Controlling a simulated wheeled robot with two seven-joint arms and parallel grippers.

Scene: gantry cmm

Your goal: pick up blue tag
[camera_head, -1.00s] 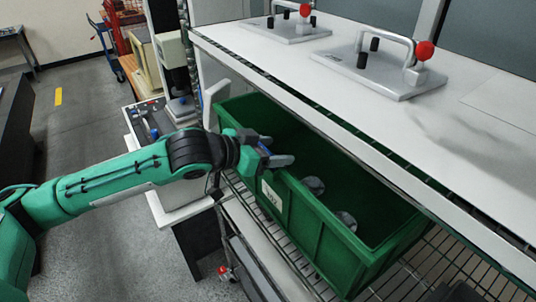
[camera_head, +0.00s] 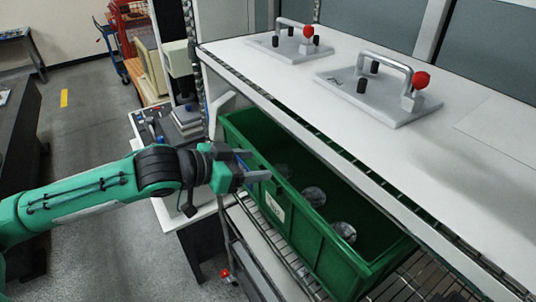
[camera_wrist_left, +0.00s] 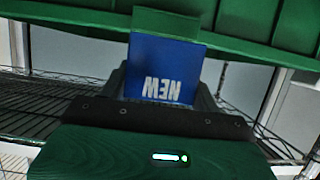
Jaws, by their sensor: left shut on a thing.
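The blue tag (camera_wrist_left: 165,70) faces me in the wrist view, with white "NEW" lettering upside down. My left gripper (camera_head: 258,176) is shut on it, just outside the near left wall of the green bin (camera_head: 335,262). In the wrist view the gripper's fingers lie at the tag's sides. The head view shows only a thin blue strip at the gripper. My right gripper is not in view.
The bin stands on a wire shelf (camera_head: 440,270) and holds several round grey pieces (camera_head: 314,196). A white label (camera_head: 274,207) is on its near wall. A white worktop (camera_head: 290,75) with two handled plates (camera_head: 378,98) overhangs the bin.

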